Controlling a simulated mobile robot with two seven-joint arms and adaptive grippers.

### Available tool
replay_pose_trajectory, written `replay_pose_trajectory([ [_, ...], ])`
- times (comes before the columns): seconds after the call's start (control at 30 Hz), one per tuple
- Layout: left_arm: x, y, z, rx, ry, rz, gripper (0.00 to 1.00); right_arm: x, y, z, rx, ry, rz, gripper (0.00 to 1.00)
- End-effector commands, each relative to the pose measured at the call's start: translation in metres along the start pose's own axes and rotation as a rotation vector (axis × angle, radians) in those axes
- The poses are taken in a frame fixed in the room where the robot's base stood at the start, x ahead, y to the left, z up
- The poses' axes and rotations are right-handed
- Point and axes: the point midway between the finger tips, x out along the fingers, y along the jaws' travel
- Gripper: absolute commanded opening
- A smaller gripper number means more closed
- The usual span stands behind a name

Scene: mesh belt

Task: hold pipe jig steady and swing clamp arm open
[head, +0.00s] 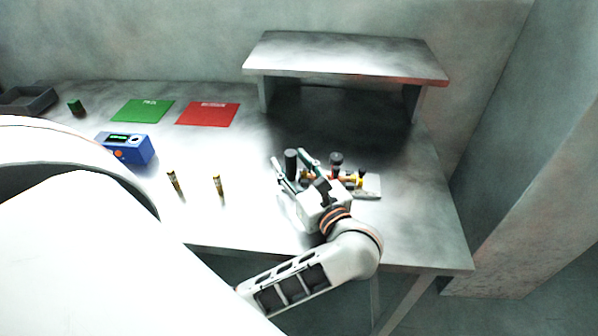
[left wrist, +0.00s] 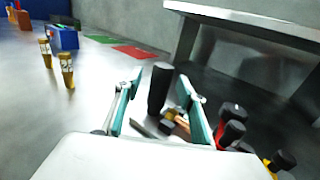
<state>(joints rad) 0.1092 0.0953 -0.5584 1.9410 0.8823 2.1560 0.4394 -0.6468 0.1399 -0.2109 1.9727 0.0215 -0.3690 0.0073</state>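The pipe jig (head: 371,192) is a light plate near the right front of the table, carrying red, yellow and black clamp parts; my left gripper hides much of it. A black upright handle (head: 291,163) stands at its left side and shows between my fingers in the left wrist view (left wrist: 160,88). My left gripper (head: 292,164) is open, its teal fingers apart around the line to the handle; I cannot tell whether they touch it. Red-and-black (left wrist: 230,128) and yellow-and-black (left wrist: 279,162) clamp parts lie right of the fingers. My right gripper is not in view.
A metal shelf (head: 345,57) stands behind the jig. Left of it are two small brass fittings (head: 175,184) (head: 218,186), a blue device (head: 126,148), green (head: 143,110) and red (head: 208,114) mats, a dark green cylinder (head: 76,108) and a grey tray (head: 28,101).

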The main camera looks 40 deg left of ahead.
Motion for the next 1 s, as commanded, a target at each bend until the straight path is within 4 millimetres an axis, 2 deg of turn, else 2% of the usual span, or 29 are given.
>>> replay_pose_trajectory([
  [0.13, 0.0083, 0.0, 0.0001, 0.0, 0.0, 0.0, 0.4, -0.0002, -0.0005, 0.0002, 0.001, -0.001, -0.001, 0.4],
  [0.4, 0.0097, 0.0001, -0.0003, 0.001, 0.0, 0.0, 0.4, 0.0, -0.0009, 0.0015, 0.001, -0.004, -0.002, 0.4],
  [0.47, 0.0096, 0.0002, -0.0002, 0.001, 0.0, 0.0, 0.27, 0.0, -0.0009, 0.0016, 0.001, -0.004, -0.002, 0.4],
  [0.57, 0.0096, 0.0002, -0.0002, 0.001, 0.0, 0.0, 0.01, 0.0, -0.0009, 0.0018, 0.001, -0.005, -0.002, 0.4],
  [0.6, 0.0096, 0.0001, -0.0002, 0.001, 0.0, 0.0, 0.0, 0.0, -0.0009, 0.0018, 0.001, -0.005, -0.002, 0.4],
  [0.67, 0.0095, 0.0001, -0.0002, 0.001, 0.0, 0.0, 0.0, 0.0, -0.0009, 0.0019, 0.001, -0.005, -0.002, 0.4],
  [0.7, 0.0095, 0.0001, -0.0002, 0.001, 0.0, 0.0, 0.29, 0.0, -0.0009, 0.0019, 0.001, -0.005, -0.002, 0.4],
  [0.73, 0.0095, 0.0002, -0.0002, 0.001, 0.0, 0.0, 0.36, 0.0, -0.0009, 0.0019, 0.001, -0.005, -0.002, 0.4],
  [1.0, 0.0094, 0.0001, -0.0002, 0.001, 0.0, 0.0, 0.36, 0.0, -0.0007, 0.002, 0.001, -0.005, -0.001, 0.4],
])
